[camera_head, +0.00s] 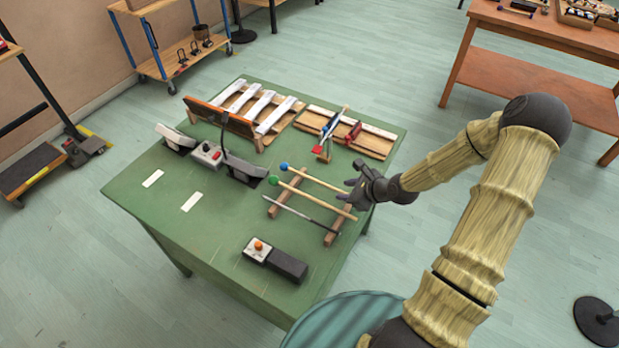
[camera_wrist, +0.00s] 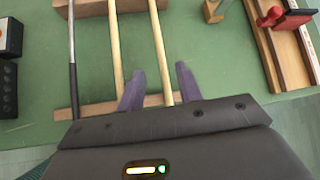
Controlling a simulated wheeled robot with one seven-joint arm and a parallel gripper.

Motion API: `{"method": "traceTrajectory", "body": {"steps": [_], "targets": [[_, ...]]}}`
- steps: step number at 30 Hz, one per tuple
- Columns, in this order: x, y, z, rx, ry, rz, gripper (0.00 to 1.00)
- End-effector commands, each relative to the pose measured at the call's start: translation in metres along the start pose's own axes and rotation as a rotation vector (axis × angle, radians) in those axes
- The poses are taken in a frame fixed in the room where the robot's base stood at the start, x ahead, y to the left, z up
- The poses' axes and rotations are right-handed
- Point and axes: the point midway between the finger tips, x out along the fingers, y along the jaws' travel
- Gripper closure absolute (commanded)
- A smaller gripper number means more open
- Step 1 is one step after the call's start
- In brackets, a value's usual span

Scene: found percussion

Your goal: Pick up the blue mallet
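The blue mallet (camera_head: 312,179) lies across a two-bar wooden rack on the green table, its blue head at the far left end. The green mallet (camera_head: 310,198) lies beside it. My gripper (camera_head: 352,191) is over the handle end of the blue mallet. In the wrist view my gripper (camera_wrist: 160,88) is open, and the blue mallet's pale shaft (camera_wrist: 161,55) runs between its two purple fingers. The green mallet's shaft (camera_wrist: 115,50) passes left of the left finger. The heads are outside the wrist view. I cannot tell how far the fingers are above the shaft.
A dark rod (camera_head: 305,215) lies on the rack bars (camera_head: 335,230) too. A black box with an orange button (camera_head: 275,260) sits near the front. Wooden slat frames (camera_head: 375,145) stand toward the back. The table (camera_head: 205,240) is clear at front left.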

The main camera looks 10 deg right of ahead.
Motion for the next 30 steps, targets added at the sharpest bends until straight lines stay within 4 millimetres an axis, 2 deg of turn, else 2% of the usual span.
{"method": "traceTrajectory", "body": {"steps": [6,10,27,30], "targets": [[0.03,-0.003,0.004,-0.004,-0.001,0.004,0.65],[0.041,-0.003,0.003,-0.003,-0.001,0.002,0.65],[0.043,-0.003,0.003,-0.002,-0.001,0.001,0.65],[0.043,-0.003,0.003,-0.002,-0.001,0.001,0.82]]}}
